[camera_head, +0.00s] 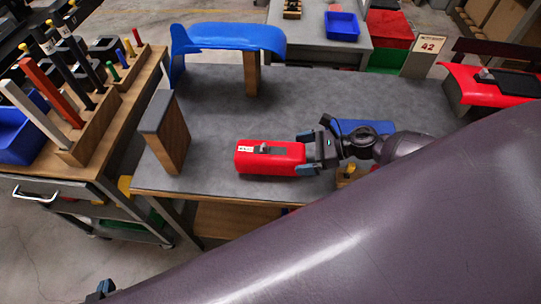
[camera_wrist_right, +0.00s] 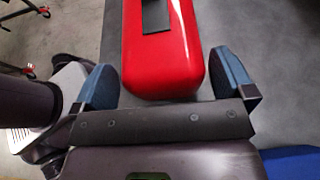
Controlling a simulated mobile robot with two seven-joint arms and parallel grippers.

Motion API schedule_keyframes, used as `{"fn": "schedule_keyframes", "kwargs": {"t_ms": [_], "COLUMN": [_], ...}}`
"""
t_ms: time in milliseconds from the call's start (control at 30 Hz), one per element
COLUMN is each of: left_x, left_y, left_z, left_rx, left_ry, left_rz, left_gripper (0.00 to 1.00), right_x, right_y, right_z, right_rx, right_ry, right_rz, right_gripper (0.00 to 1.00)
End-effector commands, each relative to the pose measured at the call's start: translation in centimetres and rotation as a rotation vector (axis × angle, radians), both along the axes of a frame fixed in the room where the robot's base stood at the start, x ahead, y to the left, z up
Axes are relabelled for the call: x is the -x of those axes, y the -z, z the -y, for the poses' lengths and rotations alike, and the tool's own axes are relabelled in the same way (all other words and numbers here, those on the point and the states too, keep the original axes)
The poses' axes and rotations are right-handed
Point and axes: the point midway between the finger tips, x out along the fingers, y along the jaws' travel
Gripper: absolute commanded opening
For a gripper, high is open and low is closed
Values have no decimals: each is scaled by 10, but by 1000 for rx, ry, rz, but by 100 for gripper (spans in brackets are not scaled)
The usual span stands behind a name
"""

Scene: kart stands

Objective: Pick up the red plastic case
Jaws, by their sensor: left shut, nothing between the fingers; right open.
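The red plastic case (camera_head: 270,163) lies on the grey tabletop (camera_head: 215,110) near its front edge. It has a dark patch and a small white label on top. My right gripper (camera_head: 303,154) is open at the case's right end, one finger on each side of that end. In the right wrist view the case (camera_wrist_right: 160,55) extends away between the two blue fingers (camera_wrist_right: 166,78), with a gap on each side. My left gripper (camera_head: 101,290) shows only as a small part at the lower left, shut and away from the case.
A wooden block with a grey top (camera_head: 172,135) stands left of the case. A blue curved panel (camera_head: 228,37) rests on supports behind. A blue item (camera_head: 365,127) lies behind my right wrist. A tool bench (camera_head: 120,90) stands at the left. The tabletop behind the case is clear.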

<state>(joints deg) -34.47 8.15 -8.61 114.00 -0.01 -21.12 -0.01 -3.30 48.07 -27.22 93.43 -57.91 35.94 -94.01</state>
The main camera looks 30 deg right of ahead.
Motion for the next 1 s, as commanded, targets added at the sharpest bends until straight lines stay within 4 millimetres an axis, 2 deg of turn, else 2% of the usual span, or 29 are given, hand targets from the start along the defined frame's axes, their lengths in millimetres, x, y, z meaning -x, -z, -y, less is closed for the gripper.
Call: {"fn": "schedule_keyframes", "kwargs": {"t_ms": [200,467,500,567,767,1000], "left_x": [0,2,2,2,2,2], "left_y": [-5,-3,-3,-3,-3,-3], "left_z": [0,0,0,0,0,0], "left_rx": [0,0,1,0,0,0], "left_ry": [0,-2,-1,-2,-2,-2], "left_rz": [0,-4,-4,-4,-4,-5], "left_gripper": [0,0,0,0,0,0], "right_x": [-12,-12,-12,-12,-12,-13], "right_y": [9,11,11,11,11,9], "right_z": [-18,-20,-20,-20,-20,-20], "right_rx": [-2,0,0,0,0,-1], "right_ry": [0,0,0,0,0,0], "right_rz": [1,0,0,0,0,2], "right_gripper": [100,100,98,89,59,58]}}
